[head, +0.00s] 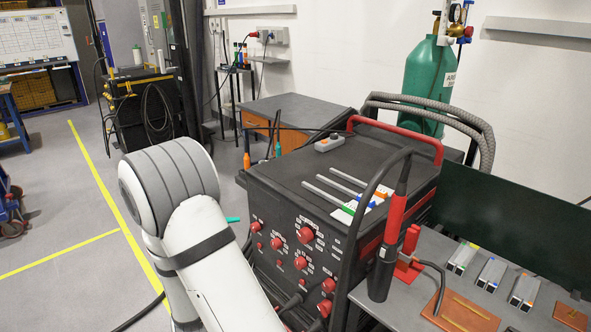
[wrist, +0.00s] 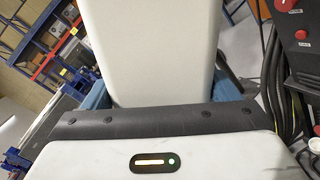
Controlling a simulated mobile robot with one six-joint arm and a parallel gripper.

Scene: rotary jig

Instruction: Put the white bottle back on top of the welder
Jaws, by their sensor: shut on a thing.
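The welder (head: 330,185) is a black box with red knobs on its front and a red handle bar, in the middle of the head view. My gripper (wrist: 160,103) shows in the wrist view, with its white housing and dark bar at the bottom. It is shut on the white bottle (wrist: 163,50), a plain white body filling the upper middle. Blue parts show on either side of the bottle; the fingertips are hidden behind it.
A green gas cylinder (head: 428,75) is behind. The side table (head: 400,310) holds small metal blocks.

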